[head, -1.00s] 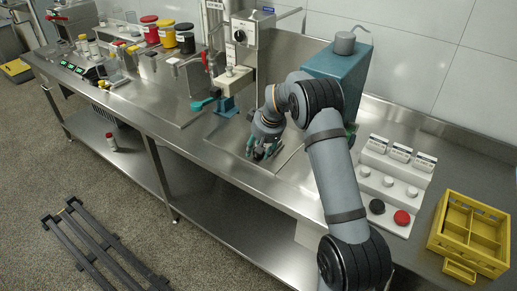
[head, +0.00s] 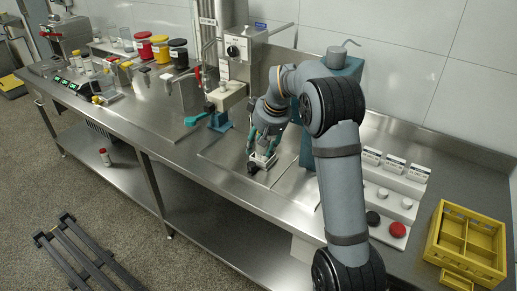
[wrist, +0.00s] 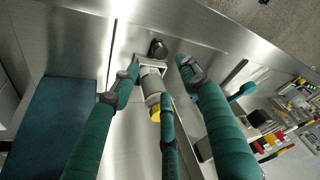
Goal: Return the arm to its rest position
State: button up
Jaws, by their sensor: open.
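My arm reaches over the steel bench in the head view, with my gripper (head: 262,150) pointing down near the bench's front half. Its teal fingers are spread apart in the wrist view (wrist: 160,72). A small pale fixture with a black knob (wrist: 157,48) stands on the bench just beyond the fingertips. Its black part (head: 252,168) also shows just below my gripper in the head view. A pale cylinder with a yellow end (wrist: 154,104) shows between the fingers, partly hidden by one. I cannot tell whether any finger touches these things.
The blue-grey machine housing (head: 335,62) stands close behind my arm. A mill column with a teal handle (head: 200,117) stands to the left. A white stepped rack (head: 398,186) and a yellow crate (head: 435,250) are at the right. Colour-lidded jars (head: 160,52) stand at the back left.

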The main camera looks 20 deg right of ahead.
aim_at(252, 165)
jog(key=x, duration=1.2)
jog(key=shift+f, duration=0.15)
jog(key=shift+s, duration=0.2)
jog(key=shift+s+d, duration=0.25)
jog(key=shift+d, duration=0.15)
jog(key=shift+w+a, duration=0.1)
